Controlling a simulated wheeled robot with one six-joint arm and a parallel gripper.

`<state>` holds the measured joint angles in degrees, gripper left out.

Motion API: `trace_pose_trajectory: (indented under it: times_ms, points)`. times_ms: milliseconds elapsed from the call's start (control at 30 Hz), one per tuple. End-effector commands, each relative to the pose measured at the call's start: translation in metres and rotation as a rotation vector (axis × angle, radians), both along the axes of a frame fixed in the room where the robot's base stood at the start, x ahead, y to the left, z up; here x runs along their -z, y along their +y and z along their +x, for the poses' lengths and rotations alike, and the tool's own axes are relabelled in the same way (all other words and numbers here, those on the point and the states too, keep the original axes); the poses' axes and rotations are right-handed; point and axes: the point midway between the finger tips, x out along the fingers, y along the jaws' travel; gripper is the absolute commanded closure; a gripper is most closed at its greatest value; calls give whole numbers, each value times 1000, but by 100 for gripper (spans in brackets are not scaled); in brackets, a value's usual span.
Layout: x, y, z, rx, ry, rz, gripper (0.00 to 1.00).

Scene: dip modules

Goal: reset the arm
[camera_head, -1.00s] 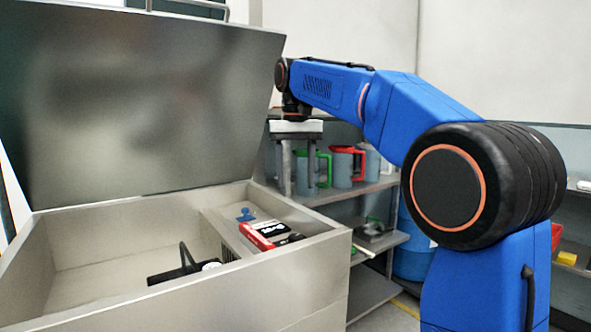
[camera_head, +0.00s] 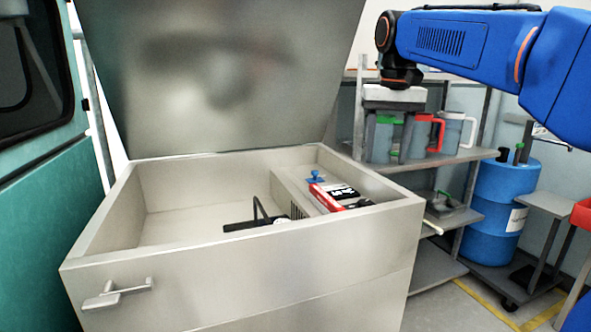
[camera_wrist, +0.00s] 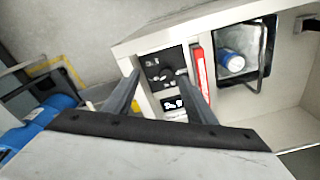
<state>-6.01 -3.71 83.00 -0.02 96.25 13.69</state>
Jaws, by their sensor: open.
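My gripper (camera_head: 392,128) hangs pointing down at the right of the open metal chest in the head view, with its blue arm reaching in from the right. It is open, its two fingers apart, and I see nothing held between them. In the wrist view my gripper (camera_wrist: 160,82) looks down over the chest's near corner. The chest (camera_head: 250,265) has its lid (camera_head: 230,75) raised.
A black item with a handle (camera_head: 258,220) lies in the chest. A shelf (camera_head: 450,158) with several jugs stands behind my gripper, and a blue barrel (camera_head: 503,195) is to its right. A teal vehicle or cabinet (camera_head: 40,160) stands at the left.

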Motion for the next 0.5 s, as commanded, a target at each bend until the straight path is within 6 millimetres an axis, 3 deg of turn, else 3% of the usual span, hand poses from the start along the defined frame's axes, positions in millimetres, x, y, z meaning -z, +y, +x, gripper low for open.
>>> trace_pose_trajectory:
  times_ms: [33,267,500]
  points:
    - [7,-4,-15,-4,-14,1,49]
    - [50,-19,-71,-32,-82,1,49]
    - [106,-32,-131,-59,-154,-5,49]
